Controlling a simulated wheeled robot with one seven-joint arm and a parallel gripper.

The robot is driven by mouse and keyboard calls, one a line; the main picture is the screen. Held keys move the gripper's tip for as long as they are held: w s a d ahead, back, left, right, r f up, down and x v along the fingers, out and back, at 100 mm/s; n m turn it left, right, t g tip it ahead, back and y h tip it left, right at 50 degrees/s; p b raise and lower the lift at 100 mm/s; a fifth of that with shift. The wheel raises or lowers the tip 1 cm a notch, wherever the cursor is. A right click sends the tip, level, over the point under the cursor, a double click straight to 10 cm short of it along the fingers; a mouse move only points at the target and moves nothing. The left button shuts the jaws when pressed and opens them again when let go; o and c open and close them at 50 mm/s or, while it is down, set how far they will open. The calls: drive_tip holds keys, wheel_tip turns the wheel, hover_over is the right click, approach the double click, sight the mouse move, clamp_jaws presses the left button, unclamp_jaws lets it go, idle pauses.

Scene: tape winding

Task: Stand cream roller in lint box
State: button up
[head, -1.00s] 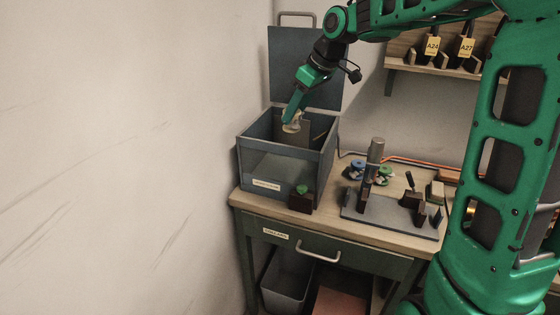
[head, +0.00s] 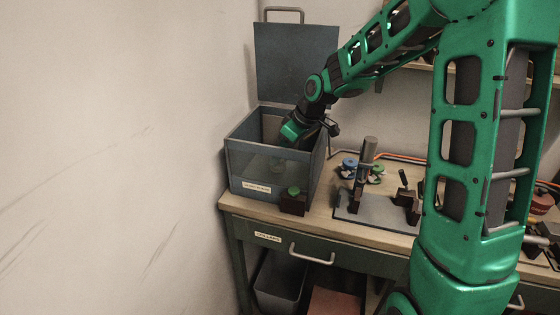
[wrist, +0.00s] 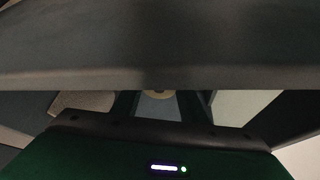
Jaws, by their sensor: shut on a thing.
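The grey lint box (head: 234,148) stands on the left end of the bench, with its lid (head: 297,64) raised at the back. Its front has a see-through pane and a pale label too small to read surely. My gripper (head: 279,158) reaches down inside the box, shut on the cream roller (head: 277,168), which shows faintly through the pane. In the wrist view the pale round end of the roller (wrist: 157,94) lies between my two fingers. I cannot tell whether the roller touches the box floor.
A dark block with a green spool (head: 293,191) stands against the box front. To the right are a grey fixture plate (head: 380,214) with an upright post, and blue and green spools. The box walls closely surround my gripper. A plain wall is at left.

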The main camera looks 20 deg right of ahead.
wheel_tip(320, 180, down, 2)
drive_tip(key=shift+f, duration=0.15)
drive_tip(key=o, duration=1.1)
drive_tip(key=shift+o, duration=0.2)
drive_tip(key=v, duration=1.2)
